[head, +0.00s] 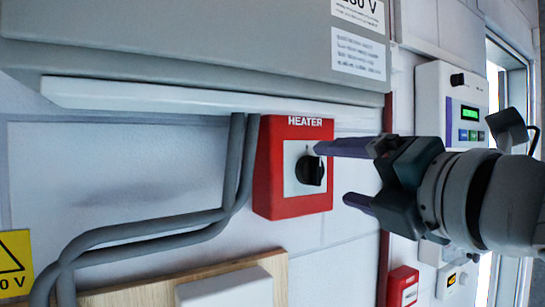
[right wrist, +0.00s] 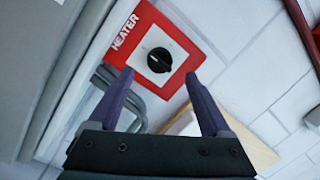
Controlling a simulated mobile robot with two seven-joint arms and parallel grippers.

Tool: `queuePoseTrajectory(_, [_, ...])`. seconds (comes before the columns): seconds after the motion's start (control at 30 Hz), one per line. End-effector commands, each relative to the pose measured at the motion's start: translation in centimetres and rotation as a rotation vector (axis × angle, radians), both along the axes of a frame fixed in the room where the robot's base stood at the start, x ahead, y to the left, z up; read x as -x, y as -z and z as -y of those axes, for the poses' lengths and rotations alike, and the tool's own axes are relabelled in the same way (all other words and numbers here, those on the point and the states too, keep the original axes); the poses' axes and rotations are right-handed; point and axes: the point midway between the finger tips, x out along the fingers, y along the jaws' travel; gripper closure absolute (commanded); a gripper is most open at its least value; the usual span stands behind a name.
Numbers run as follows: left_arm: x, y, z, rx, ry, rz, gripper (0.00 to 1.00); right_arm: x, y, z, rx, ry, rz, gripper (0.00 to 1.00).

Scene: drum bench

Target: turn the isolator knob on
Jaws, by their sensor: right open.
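The isolator is a red box labelled HEATER (head: 291,205) on the white block wall, with a pale square plate and a black knob (head: 311,171). In the right wrist view the black knob (right wrist: 159,60) shows ahead, beyond and between the two fingertips. My right gripper (head: 332,174) comes in from the right with its purple fingers apart, one above the other. Its fingertips are close to the knob's right side, and nothing is between them. I cannot tell whether the upper fingertip touches the box. My left gripper is not in view.
A grey cabinet (head: 200,40) with a pale lower edge overhangs the isolator. Grey conduits (head: 150,225) run down to its left. A wooden board (head: 150,293) with a white box is below. A panel with a green display (head: 469,112) and a small red box (head: 402,287) are at right.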

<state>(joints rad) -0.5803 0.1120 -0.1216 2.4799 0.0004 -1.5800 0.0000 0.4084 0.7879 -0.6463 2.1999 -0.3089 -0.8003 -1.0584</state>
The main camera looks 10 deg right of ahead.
Motion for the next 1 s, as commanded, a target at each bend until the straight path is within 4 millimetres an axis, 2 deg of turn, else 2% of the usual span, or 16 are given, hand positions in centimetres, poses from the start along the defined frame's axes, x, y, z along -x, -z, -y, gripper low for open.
queuePoseTrajectory(0.03, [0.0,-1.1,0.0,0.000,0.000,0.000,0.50,-0.9,-0.6,-0.2,-0.002,0.001,-0.002,0.17])
queuePoseTrajectory(0.3, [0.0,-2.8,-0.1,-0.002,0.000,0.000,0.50,-4.3,-0.3,-0.8,-0.001,0.001,0.000,0.17])
queuePoseTrajectory(0.5, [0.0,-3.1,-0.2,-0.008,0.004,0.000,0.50,-5.2,-0.1,-1.0,-0.002,-0.001,-0.001,0.17])
queuePoseTrajectory(0.77, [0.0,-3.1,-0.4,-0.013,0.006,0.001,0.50,-5.3,0.0,-1.1,-0.002,-0.001,-0.001,0.17])
queuePoseTrajectory(1.0, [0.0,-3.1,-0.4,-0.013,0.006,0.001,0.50,-5.3,0.0,-1.0,-0.002,0.001,-0.001,0.42])
